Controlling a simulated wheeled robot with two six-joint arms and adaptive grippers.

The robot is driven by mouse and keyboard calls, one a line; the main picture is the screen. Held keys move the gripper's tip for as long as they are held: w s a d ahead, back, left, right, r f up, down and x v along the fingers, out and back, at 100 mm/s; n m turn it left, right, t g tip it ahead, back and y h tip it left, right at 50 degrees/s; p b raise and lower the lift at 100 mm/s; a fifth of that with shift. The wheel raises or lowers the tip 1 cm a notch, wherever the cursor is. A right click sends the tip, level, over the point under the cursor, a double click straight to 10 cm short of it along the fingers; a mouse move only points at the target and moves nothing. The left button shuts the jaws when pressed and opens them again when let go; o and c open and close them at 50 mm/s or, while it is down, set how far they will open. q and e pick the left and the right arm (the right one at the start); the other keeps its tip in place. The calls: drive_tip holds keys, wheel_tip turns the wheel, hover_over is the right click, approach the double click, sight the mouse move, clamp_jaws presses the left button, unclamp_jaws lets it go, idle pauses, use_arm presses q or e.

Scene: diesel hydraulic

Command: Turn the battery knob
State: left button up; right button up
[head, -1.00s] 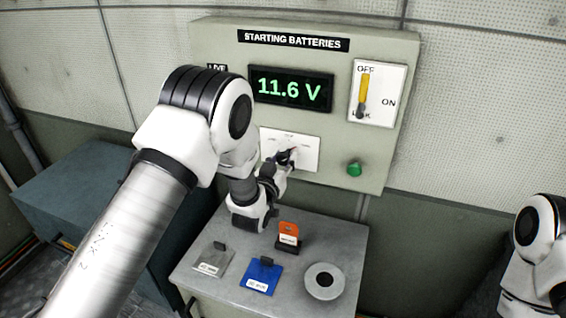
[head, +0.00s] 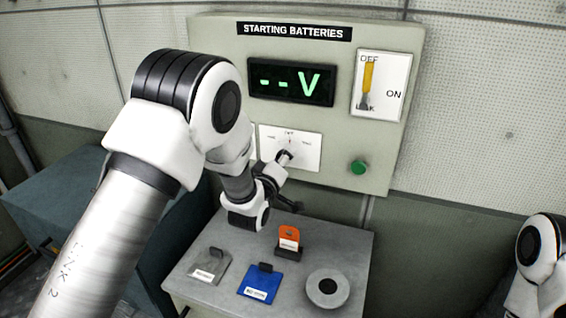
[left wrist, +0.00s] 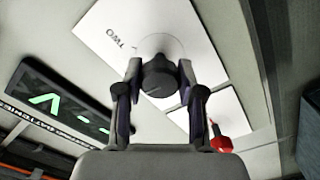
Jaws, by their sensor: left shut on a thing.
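The battery knob (left wrist: 158,78) is dark and round, on a white plate (head: 304,149) with small position labels. In the left wrist view it sits between the two fingers of my left gripper (left wrist: 157,88), which is shut on it. In the head view my left gripper (head: 285,157) reaches the middle of the plate and hides most of the knob. The voltage display (head: 290,82) shows two dashes and "V" in green; it also shows in the left wrist view (left wrist: 62,105). Only part of my right arm shows at the right edge; its gripper is out of view.
The grey cabinet (head: 229,35) carries a yellow-handled switch (head: 369,78) and a green button (head: 359,167). A red part (left wrist: 220,142) shows beside the knob plate. Below, a grey bench (head: 345,250) holds grey, blue and orange tags and a round disc (head: 345,280).

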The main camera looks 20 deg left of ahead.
use_arm(q)
drive_tip(key=shift+n, duration=0.4)
drive_tip(key=o, duration=1.2)
drive_tip(key=shift+c, duration=0.2)
drive_tip(key=s, duration=1.2)
drive_tip(key=shift+a, duration=0.15)
